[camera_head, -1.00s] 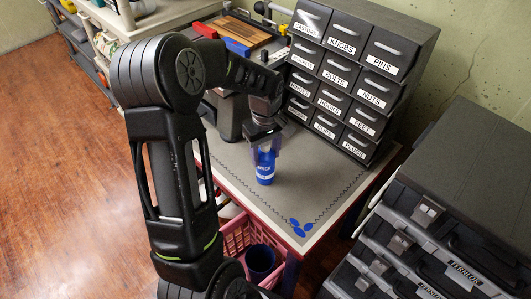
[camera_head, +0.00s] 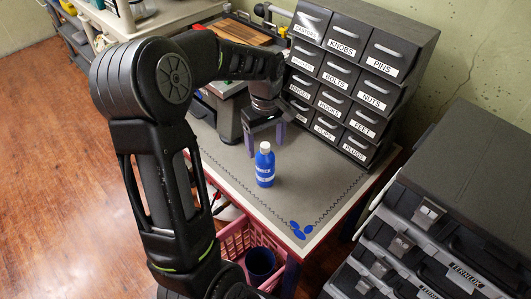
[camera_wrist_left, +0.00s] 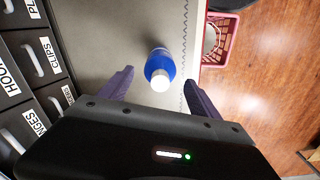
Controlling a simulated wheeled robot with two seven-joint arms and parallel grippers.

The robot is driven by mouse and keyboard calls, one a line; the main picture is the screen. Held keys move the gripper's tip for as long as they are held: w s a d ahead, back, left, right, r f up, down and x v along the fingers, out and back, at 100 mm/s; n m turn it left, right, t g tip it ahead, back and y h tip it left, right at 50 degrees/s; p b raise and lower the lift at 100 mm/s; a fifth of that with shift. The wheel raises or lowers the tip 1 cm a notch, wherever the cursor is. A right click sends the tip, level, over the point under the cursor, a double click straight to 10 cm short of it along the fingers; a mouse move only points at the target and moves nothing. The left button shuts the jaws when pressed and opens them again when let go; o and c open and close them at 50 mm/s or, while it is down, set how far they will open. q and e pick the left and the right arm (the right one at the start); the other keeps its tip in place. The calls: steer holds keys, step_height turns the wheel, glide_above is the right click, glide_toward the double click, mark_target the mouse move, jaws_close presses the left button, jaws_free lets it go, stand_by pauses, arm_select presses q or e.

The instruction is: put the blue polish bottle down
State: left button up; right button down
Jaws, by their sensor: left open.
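The blue polish bottle (camera_head: 265,168), with a white cap and a white label band, stands upright on the grey mat of the worktable (camera_head: 228,163). It also shows in the left wrist view (camera_wrist_left: 160,68), beyond the fingertips and between their lines. My right gripper is not in view.
A dark drawer cabinet (camera_head: 355,75) with labelled drawers stands behind and right of the bottle. Blue oval pieces (camera_head: 301,229) lie at the table's front corner. A pink basket (camera_head: 236,240) sits below the table edge. Black tool cases (camera_head: 420,215) stand at the right.

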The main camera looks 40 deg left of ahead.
arm_select(q)
step_height(320, 180, up, 6)
steer(key=shift+r, duration=0.35)
stand_by(0.4)
